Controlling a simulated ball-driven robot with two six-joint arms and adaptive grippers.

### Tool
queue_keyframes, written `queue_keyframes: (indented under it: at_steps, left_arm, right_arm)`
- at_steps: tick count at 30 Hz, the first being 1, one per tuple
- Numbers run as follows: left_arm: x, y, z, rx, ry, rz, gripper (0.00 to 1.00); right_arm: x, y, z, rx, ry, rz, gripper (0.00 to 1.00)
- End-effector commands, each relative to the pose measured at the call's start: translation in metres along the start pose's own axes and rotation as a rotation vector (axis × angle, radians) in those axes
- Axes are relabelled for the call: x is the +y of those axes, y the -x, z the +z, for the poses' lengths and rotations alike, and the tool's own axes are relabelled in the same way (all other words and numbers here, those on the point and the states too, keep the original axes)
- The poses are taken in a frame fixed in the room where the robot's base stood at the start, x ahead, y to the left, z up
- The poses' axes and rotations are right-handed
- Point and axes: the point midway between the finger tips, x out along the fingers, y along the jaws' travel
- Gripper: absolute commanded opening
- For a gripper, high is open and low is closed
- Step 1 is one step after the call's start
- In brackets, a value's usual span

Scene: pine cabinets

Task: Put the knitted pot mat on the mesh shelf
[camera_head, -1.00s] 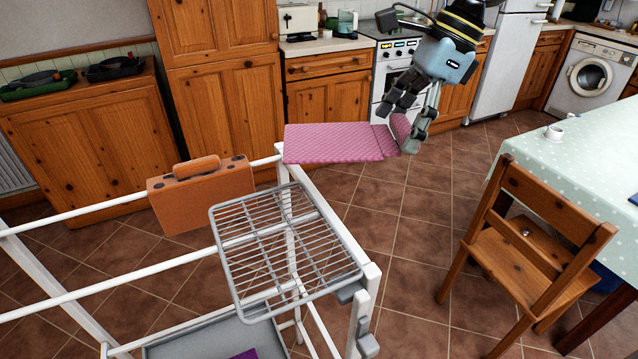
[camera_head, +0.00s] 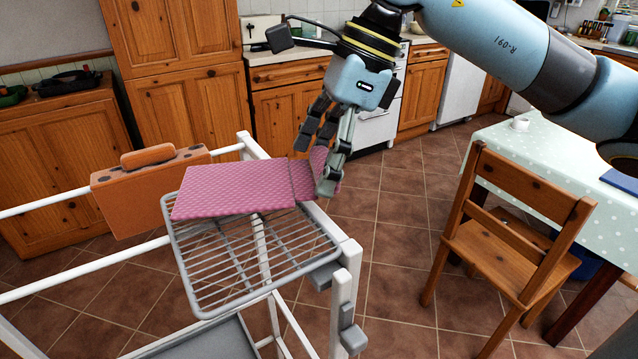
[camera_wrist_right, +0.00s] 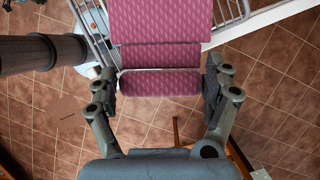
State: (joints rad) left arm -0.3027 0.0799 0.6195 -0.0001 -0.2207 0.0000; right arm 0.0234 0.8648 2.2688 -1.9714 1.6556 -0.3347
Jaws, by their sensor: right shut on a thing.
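The knitted pot mat (camera_head: 235,188) is pink and flat, with its right end folded up. My right gripper (camera_head: 322,180) is shut on that end. The mat extends left from the gripper over the far part of the grey mesh shelf (camera_head: 240,265). I cannot tell whether it touches the wires. In the right wrist view the mat (camera_wrist_right: 160,22) runs away from the gripper (camera_wrist_right: 160,85), with shelf wires (camera_wrist_right: 232,10) beside it. My left gripper is not in view.
The shelf is fixed to a white rail frame (camera_head: 335,250). An orange case (camera_head: 150,190) hangs at the frame's far left. A wooden chair (camera_head: 510,225) and a table with a spotted cloth (camera_head: 560,150) stand to the right. Open tiled floor lies between.

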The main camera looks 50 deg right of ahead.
Motion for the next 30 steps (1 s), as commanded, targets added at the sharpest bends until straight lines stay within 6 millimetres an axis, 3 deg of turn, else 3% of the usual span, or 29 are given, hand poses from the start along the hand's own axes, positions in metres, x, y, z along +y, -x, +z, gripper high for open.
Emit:
queue_keyframes:
  at_steps: [10, 23, 24, 27, 30]
  left_arm:
    - [-0.001, 0.007, -0.002, 0.001, 0.000, 0.000, 0.40]
    - [0.000, 0.001, -0.004, 0.005, 0.000, 0.000, 0.40]
    - [0.000, 0.002, -0.004, 0.005, 0.000, 0.000, 0.40]
    - [0.000, 0.002, -0.004, 0.006, 0.000, 0.000, 0.40]
    - [0.000, 0.002, -0.004, 0.006, 0.000, 0.000, 0.40]
  right_arm:
    - [0.001, -0.036, -0.013, -0.001, -0.002, 0.002, 0.51]
    - [0.000, -0.042, -0.016, 0.000, 0.001, -0.001, 0.51]
    - [0.000, -0.042, -0.016, 0.000, 0.001, -0.001, 0.87]
    - [0.000, -0.041, -0.016, 0.000, 0.001, -0.001, 1.00]
    - [0.000, -0.041, -0.016, 0.000, 0.001, -0.001, 1.00]
